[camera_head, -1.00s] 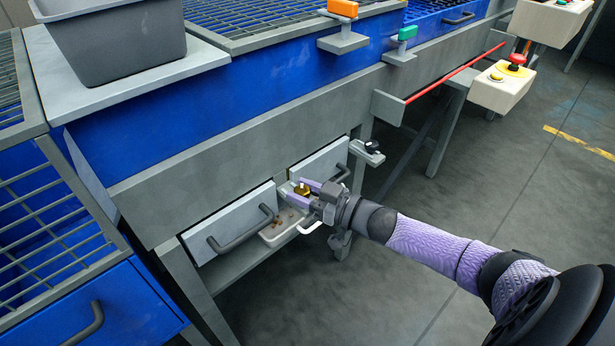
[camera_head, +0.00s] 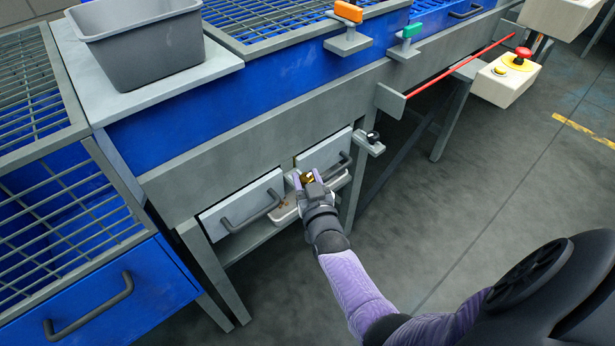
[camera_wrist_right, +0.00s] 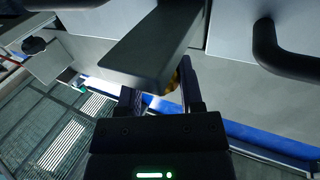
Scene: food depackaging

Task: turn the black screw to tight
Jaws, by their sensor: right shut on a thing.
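The black screw (camera_head: 373,136) is a small dark knob on a grey bracket, right of the two drawer fronts. A dark knob that looks like it shows at the upper left of the right wrist view (camera_wrist_right: 35,45). My right gripper (camera_head: 304,178) is at the gap between the drawer fronts, left of the black screw and apart from it. In the right wrist view, the gripper (camera_wrist_right: 160,92) is partly behind a grey plate, which hides most of the brass knob. My left gripper is not in view.
A left drawer front (camera_head: 240,208) and a right drawer front (camera_head: 325,152) have dark handles. A pale tray (camera_head: 284,214) sits below the gripper. A red bar (camera_head: 460,68) juts out at right.

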